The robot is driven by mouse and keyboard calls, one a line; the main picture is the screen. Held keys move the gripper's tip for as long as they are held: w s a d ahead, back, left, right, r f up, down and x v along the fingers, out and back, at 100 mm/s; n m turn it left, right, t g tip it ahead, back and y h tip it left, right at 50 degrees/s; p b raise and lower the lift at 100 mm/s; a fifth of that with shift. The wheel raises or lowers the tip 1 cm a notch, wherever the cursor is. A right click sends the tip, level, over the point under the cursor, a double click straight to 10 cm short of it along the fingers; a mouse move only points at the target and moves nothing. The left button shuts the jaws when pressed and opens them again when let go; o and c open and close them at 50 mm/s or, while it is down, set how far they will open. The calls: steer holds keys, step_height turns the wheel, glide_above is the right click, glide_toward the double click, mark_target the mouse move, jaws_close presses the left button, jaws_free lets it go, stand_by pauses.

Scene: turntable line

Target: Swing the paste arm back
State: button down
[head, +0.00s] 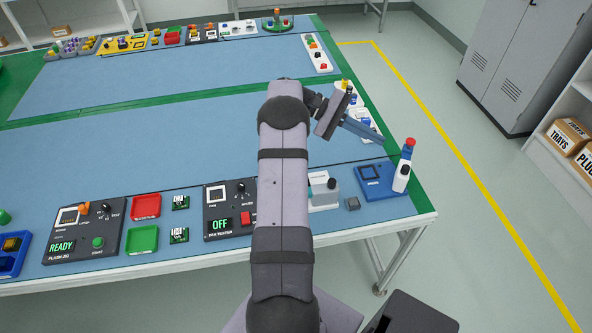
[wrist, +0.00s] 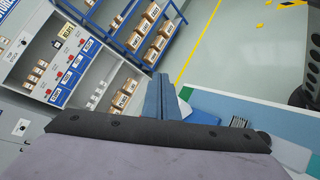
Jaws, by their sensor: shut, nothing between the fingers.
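My gripper (head: 381,139) points right over the table's right side in the head view. Its blue-grey fingers are together and empty; they also show in the wrist view (wrist: 158,78). No part is clearly labelled as the paste arm. A pale grey unit with a dark knob (head: 324,190) stands near the front edge, partly hidden behind my arm; I cannot tell whether it is the paste arm. A white plate with blue parts (head: 366,124) lies by the right edge, partly covered by the gripper.
A black panel reading OFF (head: 219,224) and a READY panel (head: 62,247) are at the front left. The blue mat (head: 130,145) is largely clear.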

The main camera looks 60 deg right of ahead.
steer(key=w+a+f+t+y, duration=0.1)
steer(key=w+a+t, duration=0.1)
steer(key=w+t, duration=0.2)
steer(key=w+a+f+t+y, duration=0.1)
steer(key=w+t, duration=0.3)
steer(key=w, duration=0.6)
steer(key=w+a+f+m+t+y, duration=0.1)
steer(key=w+a+t+y, duration=0.2)
steer(key=w, duration=0.3)
steer(key=shift+w+a+f+t, duration=0.35)
steer(key=shift+w+a+t, duration=0.05)
steer(key=shift+a+t, duration=0.15)
steer(key=s+a+f+p, duration=0.2)
steer(key=f, duration=0.2)
steer(key=s+a+f+p, duration=0.2)
steer(key=f, duration=0.3)
steer(key=shift+s+a+f, duration=0.25)
steer(key=shift+a+f, duration=0.05)
